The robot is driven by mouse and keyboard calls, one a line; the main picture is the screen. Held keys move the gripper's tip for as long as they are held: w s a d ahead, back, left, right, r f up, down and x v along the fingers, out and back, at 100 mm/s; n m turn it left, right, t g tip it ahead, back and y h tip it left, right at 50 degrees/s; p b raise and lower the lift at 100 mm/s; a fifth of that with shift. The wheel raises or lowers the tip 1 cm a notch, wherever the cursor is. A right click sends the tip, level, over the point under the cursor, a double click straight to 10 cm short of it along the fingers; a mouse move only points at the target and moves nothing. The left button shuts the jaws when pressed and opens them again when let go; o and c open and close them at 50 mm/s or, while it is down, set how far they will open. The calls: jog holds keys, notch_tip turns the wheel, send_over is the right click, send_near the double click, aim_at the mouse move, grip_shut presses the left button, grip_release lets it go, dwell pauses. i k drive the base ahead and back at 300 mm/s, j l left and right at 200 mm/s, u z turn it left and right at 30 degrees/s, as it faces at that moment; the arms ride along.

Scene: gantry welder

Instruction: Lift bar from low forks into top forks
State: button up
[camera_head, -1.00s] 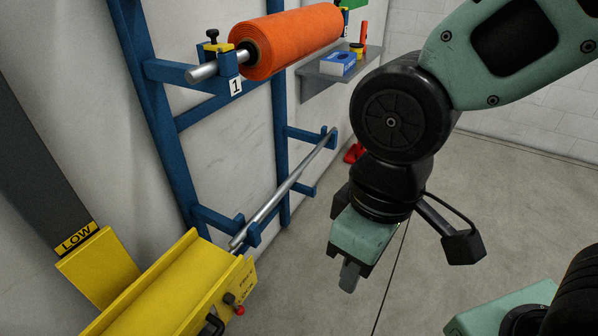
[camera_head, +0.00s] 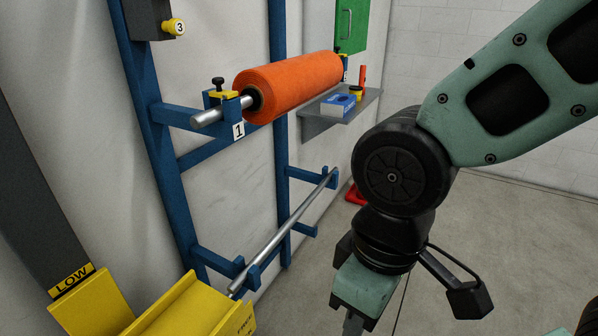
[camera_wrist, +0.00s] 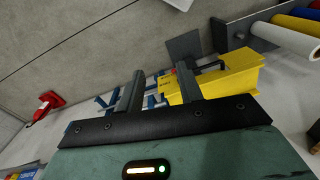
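A bare silver bar (camera_head: 285,229) lies in the low blue forks (camera_head: 322,180) of the rack, running from near left to far right. The top forks (camera_head: 188,114), with a tag "1" and a yellow clamp, hold another silver bar (camera_head: 209,117) that carries an orange roll (camera_head: 290,85). My gripper (camera_head: 352,325) points down, to the right of the low bar and apart from it; its fingertips are partly cut off by the lower edge. In the wrist view my gripper (camera_wrist: 160,88) has its two fingers apart with nothing between them.
A yellow trough (camera_head: 185,315) marked LOW stands close at lower left; it also shows in the wrist view (camera_wrist: 235,75). A grey shelf (camera_head: 325,117) with a blue box (camera_head: 337,104) is behind. Open floor (camera_head: 530,230) lies at right. Coloured rolls (camera_wrist: 297,40) are at upper right in the wrist view.

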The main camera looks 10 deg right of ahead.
aim_at(242, 277)
jog(key=i+l+u, duration=0.9)
jog(key=i+l, duration=0.1)
jog(key=i, duration=0.05)
